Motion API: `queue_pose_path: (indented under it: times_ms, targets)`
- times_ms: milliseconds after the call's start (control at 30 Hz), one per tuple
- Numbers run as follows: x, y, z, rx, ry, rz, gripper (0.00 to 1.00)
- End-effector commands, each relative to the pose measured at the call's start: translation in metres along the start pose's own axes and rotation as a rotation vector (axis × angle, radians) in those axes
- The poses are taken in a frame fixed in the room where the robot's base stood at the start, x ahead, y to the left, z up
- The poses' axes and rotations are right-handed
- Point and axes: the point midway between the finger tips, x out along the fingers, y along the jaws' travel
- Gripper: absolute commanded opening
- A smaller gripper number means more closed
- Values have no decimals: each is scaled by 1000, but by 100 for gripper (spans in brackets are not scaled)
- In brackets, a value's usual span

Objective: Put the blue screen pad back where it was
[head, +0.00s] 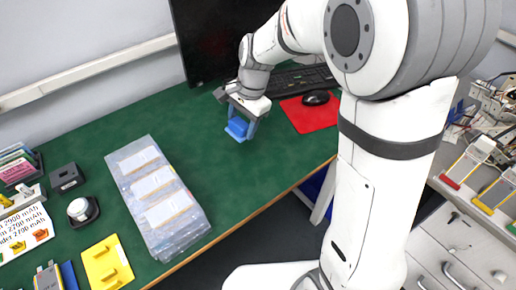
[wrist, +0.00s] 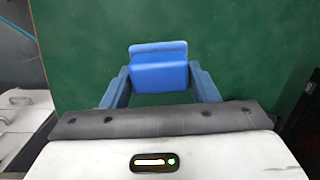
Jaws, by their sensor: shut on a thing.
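The blue screen pad (head: 237,128) is between the fingers of my gripper (head: 240,131), over the green table in front of the monitor. In the wrist view the blue pad (wrist: 159,66) sits between the two blue fingers, which press on its sides. My gripper (wrist: 160,82) is shut on it. The pad is low near the table surface; I cannot tell whether it touches it. The lower part of the pad shows no other thing under it in the wrist view.
A black monitor (head: 215,35) and keyboard (head: 300,79) stand behind, with a mouse (head: 316,98) on a red mat (head: 309,117) to the right. Clear bags of pouch cells (head: 180,235) lie left. A black block (head: 66,177) and yellow holder (head: 107,265) are farther left. Green table between is clear.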

Motion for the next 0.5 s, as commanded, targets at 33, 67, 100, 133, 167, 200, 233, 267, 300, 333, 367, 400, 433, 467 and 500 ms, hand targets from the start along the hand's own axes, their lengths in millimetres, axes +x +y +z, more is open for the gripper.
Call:
queue_pose_path:
  times_ms: [33, 67, 100, 133, 167, 200, 233, 267, 300, 333, 367, 400, 433, 467, 500]
  targets:
    - [-16, 10, 6, -36, 23, 36, 36]
    - [-19, 16, 7, -57, 37, 55, 36]
    - [-21, 24, 8, -83, 55, 77, 36]
    - [-23, 29, 9, -102, 67, 92, 36]
    - [-25, 34, 10, -120, 79, 106, 36]
    - [-28, 41, 10, -140, 92, 121, 36]
    - [-29, 44, 10, -153, 101, 130, 36]
    - [-30, 48, 10, -166, 110, 138, 36]
    - [-32, 52, 11, -179, 118, 148, 36]
    - [-33, 55, 10, -189, 124, 154, 36]
    - [-33, 57, 10, -195, 128, 158, 36]
    - [-33, 60, 10, -203, 133, 163, 36]
    - [-32, 61, 10, -208, 136, 166, 36]
    - [-30, 62, 10, -212, 138, 169, 36]
    - [-25, 64, 9, -214, 139, 172, 36]
